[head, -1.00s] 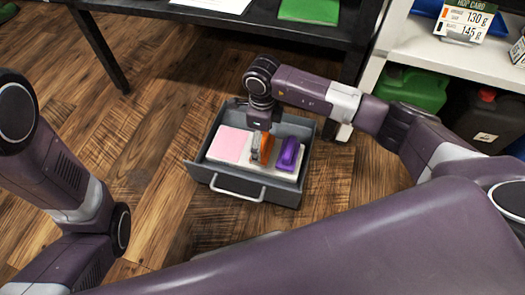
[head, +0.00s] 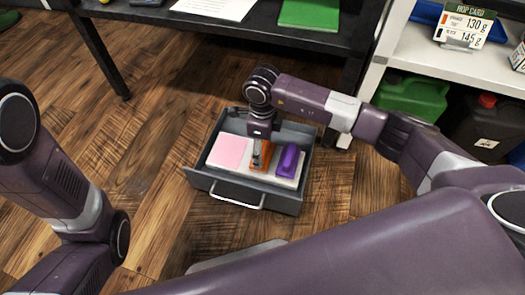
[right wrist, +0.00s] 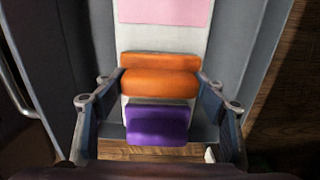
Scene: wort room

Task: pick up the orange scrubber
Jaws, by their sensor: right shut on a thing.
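The orange scrubber (head: 266,154) is in the open grey drawer, between a pink pad (head: 228,152) and a purple scrubber (head: 289,161). In the right wrist view the orange scrubber (right wrist: 160,82) lies across the picture between my right gripper's two fingers. My right gripper (head: 258,164) points down into the drawer and is shut on the orange scrubber, with one finger at each end. The purple scrubber (right wrist: 157,125) is just below it in the right wrist view. I cannot tell whether the orange scrubber is clear of the white surface under it. My left gripper is out of view.
The grey drawer (head: 285,200) has raised walls close around the gripper and a front handle (head: 237,199). A dark table (head: 270,31) stands behind it. A white shelf (head: 455,70) with green and black jugs is at the right. Wooden floor is free at the left.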

